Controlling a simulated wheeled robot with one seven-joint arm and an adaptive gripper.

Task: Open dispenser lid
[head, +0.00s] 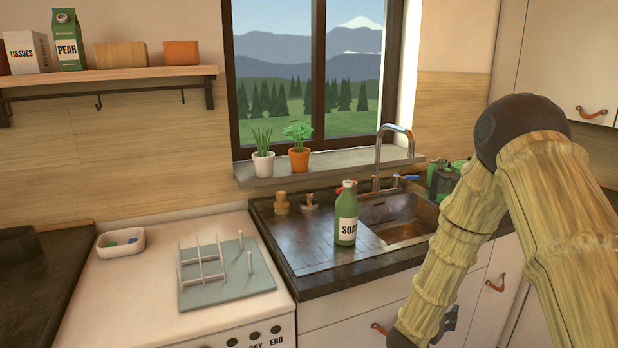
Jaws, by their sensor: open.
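A green soap bottle (346,222) with a white label and a red part at its top stands upright on the sink's ridged drainboard. No lid marked as a dispenser lid can be made out, and I cannot tell whether the bottle is the dispenser. A white appliance front with printed words (262,339) is cut off at the bottom edge; its inside is not in view. A dark part of my gripper (447,323) shows low on the right, partly hidden behind my arm. It is open, below the counter's front edge and apart from the bottle.
A grey-blue rack (228,288) and a white dish (121,242) sit on the left counter. Two potted plants stand on the sill. Cabinet doors with leather pulls (495,283) are at right.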

